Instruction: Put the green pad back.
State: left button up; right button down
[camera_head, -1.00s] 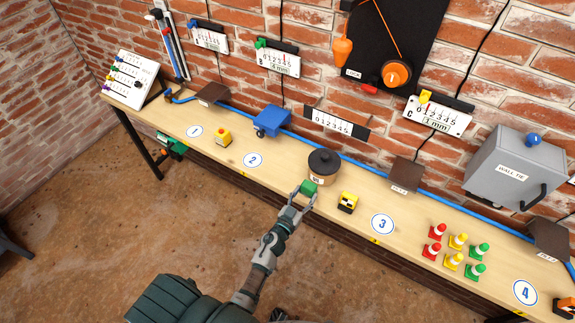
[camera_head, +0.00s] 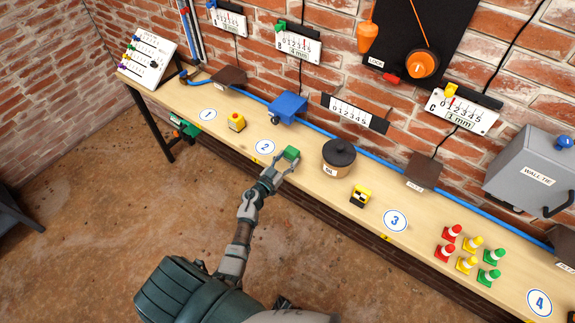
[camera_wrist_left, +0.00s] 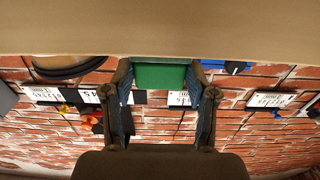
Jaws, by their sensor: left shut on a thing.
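The green pad (camera_head: 291,153) is a small green block, held at the tips of my left gripper (camera_head: 284,164). In the left wrist view the pad (camera_wrist_left: 159,76) sits between the two fingers of my left gripper (camera_wrist_left: 160,90), which are shut on it. In the head view it is over the front part of the bench, right of the round 2 marker and left of the dark-lidded pot. Whether it touches the bench top I cannot tell. My right gripper is not in view.
Numbered markers like marker 2 (camera_head: 265,148) lie flat. A blue pipe runs along the back, below wall gauges.

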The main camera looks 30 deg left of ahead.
pick_arm(q)
notch_tip(320, 180, down, 2)
jog(key=shift+f+b, duration=0.25)
jog(key=shift+b, duration=0.05)
jog(key=shift+r, duration=0.1)
jog(key=o, duration=1.3)
jog(key=s, duration=0.8)
jog(key=s+a+p, duration=0.1)
jog(key=s, duration=0.3)
jog(key=shift+f, duration=0.3)
